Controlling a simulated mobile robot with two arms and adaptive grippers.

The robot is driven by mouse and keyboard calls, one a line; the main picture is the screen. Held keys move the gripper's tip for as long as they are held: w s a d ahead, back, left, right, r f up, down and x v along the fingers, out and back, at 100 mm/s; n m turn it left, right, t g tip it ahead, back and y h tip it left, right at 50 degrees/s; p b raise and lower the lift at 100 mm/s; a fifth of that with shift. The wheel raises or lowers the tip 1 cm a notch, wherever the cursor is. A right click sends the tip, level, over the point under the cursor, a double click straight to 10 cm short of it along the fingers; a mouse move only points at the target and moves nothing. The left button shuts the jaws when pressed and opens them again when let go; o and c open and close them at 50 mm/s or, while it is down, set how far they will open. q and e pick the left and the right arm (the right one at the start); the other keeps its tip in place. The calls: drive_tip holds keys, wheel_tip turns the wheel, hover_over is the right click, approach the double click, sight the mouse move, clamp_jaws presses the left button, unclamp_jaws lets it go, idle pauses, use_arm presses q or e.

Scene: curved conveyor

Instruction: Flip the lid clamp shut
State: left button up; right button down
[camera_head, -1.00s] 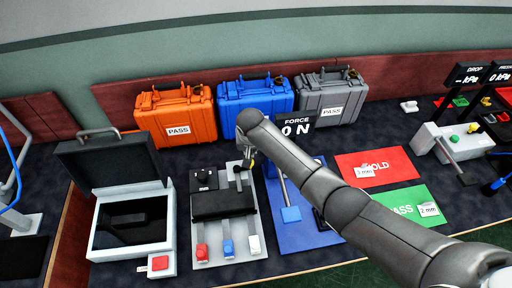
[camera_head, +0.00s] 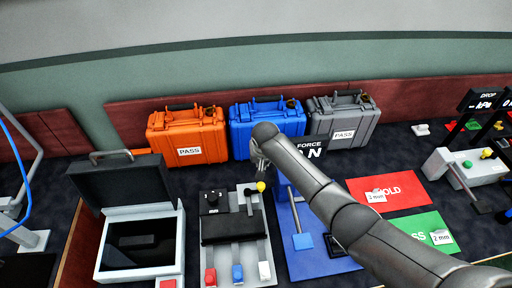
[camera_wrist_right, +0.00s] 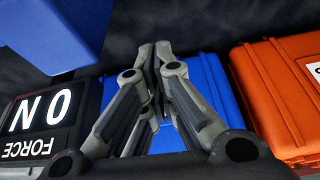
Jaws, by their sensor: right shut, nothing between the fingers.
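A grey fixture plate (camera_head: 255,258) holds a black block (camera_head: 229,227) with a dark knob (camera_head: 211,198) behind it. At its back right stands a clamp lever (camera_head: 250,203) with a yellow ball end (camera_head: 261,186). The yellow end points up and to the right, away from the block. My right gripper (camera_head: 261,166) is just behind and above the yellow ball, apart from it as far as I can tell, and partly hidden by my arm. In the right wrist view its fingertips (camera_wrist_right: 162,50) are together and empty. My left gripper is not in view.
Orange (camera_head: 187,134), blue (camera_head: 267,125) and grey (camera_head: 343,118) cases stand along the back wall. An open box (camera_head: 140,246) is left of the fixture. A blue plate (camera_head: 301,255) and the FORCE display (camera_head: 316,150) are to the right.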

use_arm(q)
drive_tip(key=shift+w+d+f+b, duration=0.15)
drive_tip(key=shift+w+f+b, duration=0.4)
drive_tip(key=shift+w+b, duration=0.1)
use_arm(e)
drive_tip(key=v, duration=0.9)
drive_tip(key=shift+s+a+r, duration=0.15)
drive_tip(key=shift+a+r, duration=0.05)
drive_tip(key=shift+r, duration=0.15)
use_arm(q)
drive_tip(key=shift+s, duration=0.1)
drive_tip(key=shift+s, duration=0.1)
